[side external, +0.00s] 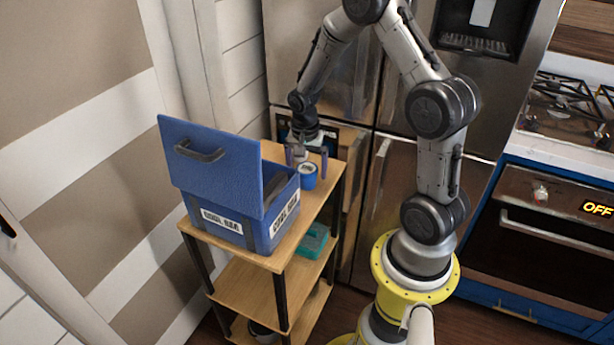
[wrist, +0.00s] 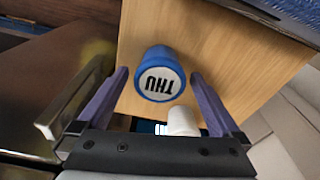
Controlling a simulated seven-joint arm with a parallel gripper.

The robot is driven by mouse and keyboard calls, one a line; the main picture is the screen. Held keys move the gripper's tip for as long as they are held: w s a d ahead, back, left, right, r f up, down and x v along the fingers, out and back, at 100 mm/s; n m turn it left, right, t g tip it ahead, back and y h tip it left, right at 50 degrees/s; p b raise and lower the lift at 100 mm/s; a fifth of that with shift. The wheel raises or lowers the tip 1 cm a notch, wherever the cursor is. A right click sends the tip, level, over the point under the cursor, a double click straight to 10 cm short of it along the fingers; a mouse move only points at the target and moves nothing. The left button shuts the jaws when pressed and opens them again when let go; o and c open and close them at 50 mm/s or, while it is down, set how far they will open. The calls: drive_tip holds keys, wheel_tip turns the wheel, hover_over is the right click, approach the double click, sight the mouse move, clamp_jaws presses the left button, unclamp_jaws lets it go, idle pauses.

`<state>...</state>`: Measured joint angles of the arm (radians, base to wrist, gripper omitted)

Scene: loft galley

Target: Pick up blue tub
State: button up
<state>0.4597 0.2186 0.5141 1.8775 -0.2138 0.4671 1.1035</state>
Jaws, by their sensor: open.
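The blue tub (side external: 308,177) is a small round cup-like container with a white top, standing on the top shelf of a wooden cart beside the blue cool box. In the wrist view the blue tub (wrist: 160,73) shows its white lid marked THU, and it lies ahead of and between the fingers. My gripper (side external: 307,158) is above and beside the tub on the cart's far side. In the wrist view my gripper (wrist: 158,78) has its two purple fingers wide apart, with nothing held between them. I cannot tell whether a finger touches the tub.
The blue cool box (side external: 214,224) stands with its lid (side external: 212,165) raised, close to the tub. The wooden cart (side external: 272,262) has lower shelves, with a teal container (side external: 312,241) on one. A white object (wrist: 183,121) shows near the fingers. A steel fridge (side external: 378,215) stands behind the cart.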

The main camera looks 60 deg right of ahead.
drive_tip(key=shift+d+f, duration=0.1)
drive_tip(key=shift+f, duration=0.75)
drive_tip(key=shift+c, duration=0.2)
drive_tip(key=c, duration=1.4)
